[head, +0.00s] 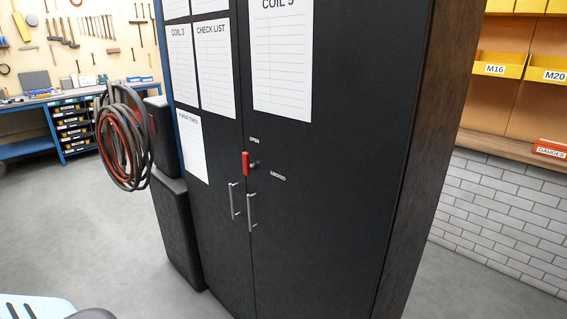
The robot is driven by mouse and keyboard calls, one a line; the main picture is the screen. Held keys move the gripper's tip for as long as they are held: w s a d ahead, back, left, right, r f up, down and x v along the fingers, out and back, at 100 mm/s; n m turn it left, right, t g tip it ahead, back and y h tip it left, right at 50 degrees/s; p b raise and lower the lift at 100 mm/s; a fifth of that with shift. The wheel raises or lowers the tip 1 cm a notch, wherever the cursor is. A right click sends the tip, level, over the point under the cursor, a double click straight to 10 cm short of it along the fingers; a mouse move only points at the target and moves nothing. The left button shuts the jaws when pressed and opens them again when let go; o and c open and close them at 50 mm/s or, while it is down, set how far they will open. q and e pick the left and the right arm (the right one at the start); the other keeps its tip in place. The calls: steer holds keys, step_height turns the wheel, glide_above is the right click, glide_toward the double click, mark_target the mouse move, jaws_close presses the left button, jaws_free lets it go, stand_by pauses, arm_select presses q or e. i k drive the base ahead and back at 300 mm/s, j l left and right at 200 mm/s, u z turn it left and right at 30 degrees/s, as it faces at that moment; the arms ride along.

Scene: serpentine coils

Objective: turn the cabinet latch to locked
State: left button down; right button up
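The cabinet (330,190) is tall and black with two doors, both shut. The latch (246,163) is a small red handle at the seam between the doors, with a dark stub on its right side. The handle stands upright, below and slightly left of the "OPEN" label (254,140). The "LOCKED" label (278,177) is to its lower right, and the handle does not point toward it. Neither of my grippers shows in the head view.
Two vertical bar handles (235,201) (251,212) sit below the latch. Coiled hoses (123,138) hang left of the cabinet by dark boxes (177,230). A workbench (35,148) is at the far left, and yellow bins (498,64) at the right.

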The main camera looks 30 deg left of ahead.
mark_target(247, 168)
steer(key=u, duration=1.25)
